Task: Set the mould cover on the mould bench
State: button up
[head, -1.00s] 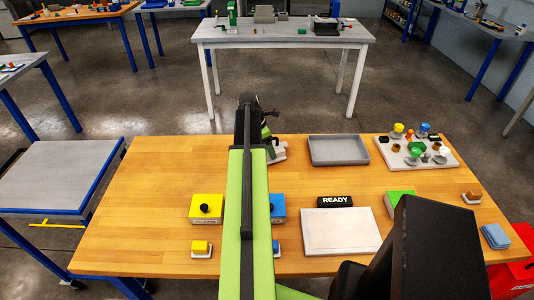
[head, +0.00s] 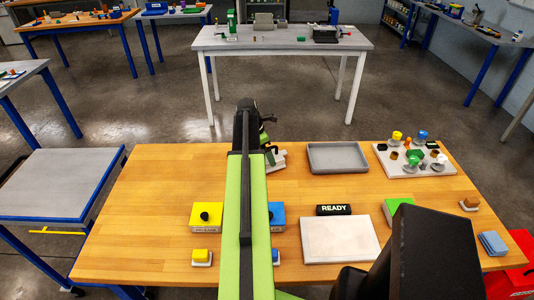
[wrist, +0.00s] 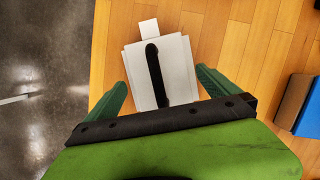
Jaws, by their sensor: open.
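A pale grey, flat mould cover (wrist: 142,70) with a black bar handle (wrist: 153,72) lies on the wooden table in the wrist view. A small white tab shows at its far edge. In the head view the cover (head: 279,163) is partly hidden behind my arm. My gripper (wrist: 161,77) is open, with one green finger to each side of the cover and the handle between them. It also shows small in the head view (head: 270,152). I cannot tell whether the fingers touch the cover. A white-legged bench (head: 283,40), which may be the mould bench, stands beyond the wooden table.
On the wooden table (head: 140,210) are an empty grey tray (head: 337,168), a board of coloured knobs (head: 380,160), a READY sign (head: 334,210), a white plate (head: 340,240) and yellow and blue boxes. Open floor lies between the tables. The far bench holds several items.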

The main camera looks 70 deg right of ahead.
jog(key=p+v, duration=0.8)
jog(key=v, duration=0.2)
jog(key=shift+r+p, duration=0.25)
jog(key=shift+p, duration=0.15)
jog(key=shift+f, duration=0.1)
jog(key=shift+w, duration=0.1)
jog(key=w+a+m+t, duration=0.2)
jog(key=w+a+m, duration=0.2)
jog(key=w+a, duration=2.15)
jog(key=w+a+m+y, duration=0.1)
jog(key=a+m, duration=0.1)
jog(key=a, duration=1.8)
jog(key=w+a+f+m+y, duration=0.1)
jog(key=a+m, duration=0.1)
jog(key=a, duration=1.7)
jog(key=shift+w+a+m, duration=0.3)
jog(key=shift+a+m, duration=0.1)
